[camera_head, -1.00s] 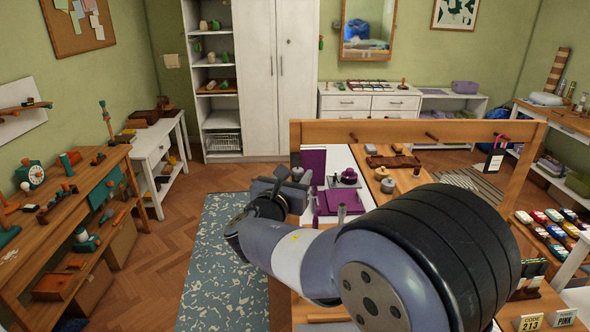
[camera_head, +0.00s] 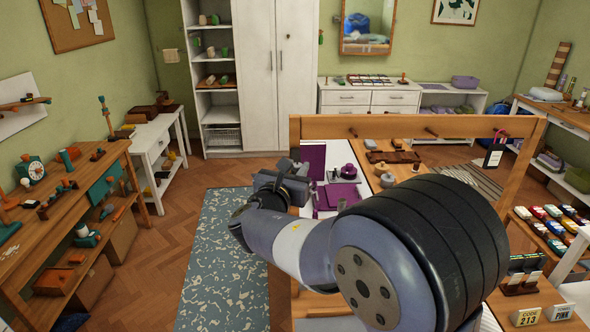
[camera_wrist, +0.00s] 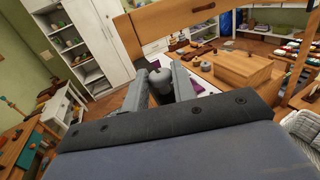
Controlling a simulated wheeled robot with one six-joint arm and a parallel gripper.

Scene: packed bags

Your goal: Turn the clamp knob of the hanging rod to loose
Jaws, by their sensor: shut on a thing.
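A grey clamp knob (camera_wrist: 160,77) shows in the wrist view between the two fingers of my gripper (camera_wrist: 163,84), close to the wooden post (camera_wrist: 128,38). The fingers are shut on the knob, one on each side of it. In the head view my gripper (camera_head: 292,177) is at the left post of the wooden frame (camera_head: 400,125); the knob itself is hidden there by the gripper. I cannot tell which part is the hanging rod, or the knob's turn.
Behind the frame is a worktop with a purple box (camera_head: 313,160) and a wooden tray (camera_head: 394,157). A shelf with teal items (camera_head: 103,190) stands at the left. The floor with a patterned rug (camera_head: 225,260) is clear between. A tag (camera_head: 495,152) hangs at the frame's right.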

